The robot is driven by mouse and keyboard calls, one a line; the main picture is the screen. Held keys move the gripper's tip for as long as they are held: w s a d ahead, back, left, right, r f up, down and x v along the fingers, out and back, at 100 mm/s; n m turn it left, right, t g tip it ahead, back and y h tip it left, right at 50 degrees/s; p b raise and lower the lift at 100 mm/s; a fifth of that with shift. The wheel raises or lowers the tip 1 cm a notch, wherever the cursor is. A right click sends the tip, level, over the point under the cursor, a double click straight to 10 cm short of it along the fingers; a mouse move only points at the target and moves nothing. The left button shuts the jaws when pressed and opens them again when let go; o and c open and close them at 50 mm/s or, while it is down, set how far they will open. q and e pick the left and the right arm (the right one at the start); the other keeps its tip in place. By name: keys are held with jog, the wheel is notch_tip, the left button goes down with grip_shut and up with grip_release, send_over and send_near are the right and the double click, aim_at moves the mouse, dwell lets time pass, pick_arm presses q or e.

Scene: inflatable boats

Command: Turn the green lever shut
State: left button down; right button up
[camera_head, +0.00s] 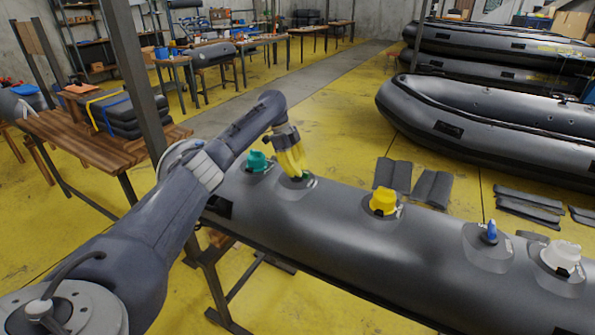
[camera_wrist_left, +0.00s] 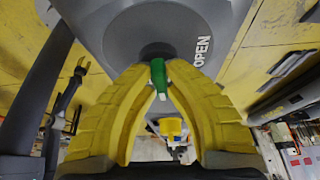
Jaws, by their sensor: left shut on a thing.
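The green lever (camera_wrist_left: 185,80) sits on a round dark base on the grey inflatable tube (camera_head: 340,225). The word OPEN is printed on the grey patch to its right in the left wrist view. My left gripper (camera_head: 298,172) reaches down to the lever, and its yellow fingers (camera_wrist_left: 158,82) are shut on it. My right gripper is not in view.
A teal knob (camera_head: 257,161) stands close to the left of my gripper. A yellow cap (camera_head: 383,202), a blue valve (camera_head: 491,233) and a white cap (camera_head: 562,255) stand further right along the tube. A wooden table (camera_head: 90,145) is at left; grey boats (camera_head: 490,115) lie behind.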

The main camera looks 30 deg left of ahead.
pick_arm(q)
jog(key=c, duration=1.4)
grip_release()
jog(key=v, duration=1.2)
